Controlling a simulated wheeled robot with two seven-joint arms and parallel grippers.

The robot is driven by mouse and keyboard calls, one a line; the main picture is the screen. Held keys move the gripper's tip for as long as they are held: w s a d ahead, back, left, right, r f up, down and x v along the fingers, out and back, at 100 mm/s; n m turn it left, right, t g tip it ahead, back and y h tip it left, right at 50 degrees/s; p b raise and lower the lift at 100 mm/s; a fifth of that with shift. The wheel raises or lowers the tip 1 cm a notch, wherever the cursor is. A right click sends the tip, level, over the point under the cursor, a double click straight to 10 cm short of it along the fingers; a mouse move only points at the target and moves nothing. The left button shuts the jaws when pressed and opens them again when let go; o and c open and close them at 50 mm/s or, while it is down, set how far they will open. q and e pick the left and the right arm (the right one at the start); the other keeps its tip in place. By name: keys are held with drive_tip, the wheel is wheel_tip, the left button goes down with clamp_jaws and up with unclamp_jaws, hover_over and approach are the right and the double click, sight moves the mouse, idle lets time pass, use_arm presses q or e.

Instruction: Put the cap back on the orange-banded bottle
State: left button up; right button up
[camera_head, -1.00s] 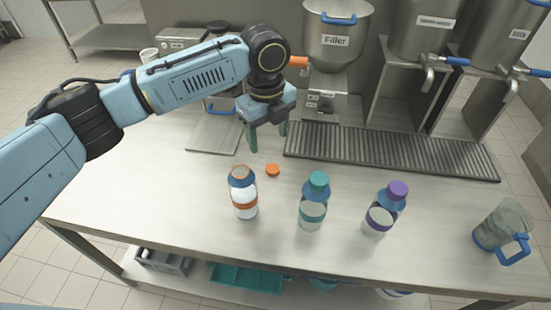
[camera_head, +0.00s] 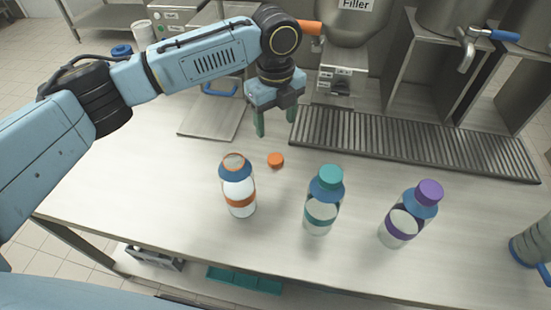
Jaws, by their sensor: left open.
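The orange-banded bottle (camera_head: 239,187) stands upright and uncapped on the steel table, with an open mouth and a blue neck. The orange cap (camera_head: 276,160) lies on the table behind and to the right of that bottle, apart from it. My left gripper (camera_head: 275,128) points down with its two green fingers spread, empty, behind the cap. It appears to be above the table. My right gripper is not in view.
A teal-capped bottle (camera_head: 323,203) and a purple-capped bottle (camera_head: 411,216) stand to the right. A drain grate (camera_head: 410,146) and the filler (camera_head: 343,60) are behind. A clear jug (camera_head: 533,245) is at the right edge. The table's left part is clear.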

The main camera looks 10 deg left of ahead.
use_arm(q)
hover_over(276, 160)
wheel_tip(276, 160, down, 8)
drive_tip(key=shift+s+r+b, duration=0.1)
drive_tip(key=shift+s+b, duration=0.05)
drive_tip(key=shift+b, duration=0.25)
drive_tip(key=f, duration=0.5)
drive_tip(key=shift+w+f+b, duration=0.2)
drive_tip(key=shift+w+b, duration=0.05)
drive_tip(key=shift+b, duration=0.15)
drive_tip(key=shift+c, duration=0.4)
drive_tip(key=c, duration=1)
drive_tip(key=shift+r, duration=0.15)
drive_tip(key=shift+c, duration=0.2)
wheel_tip(276, 160, up, 10)
drive_tip(key=p, duration=0.1)
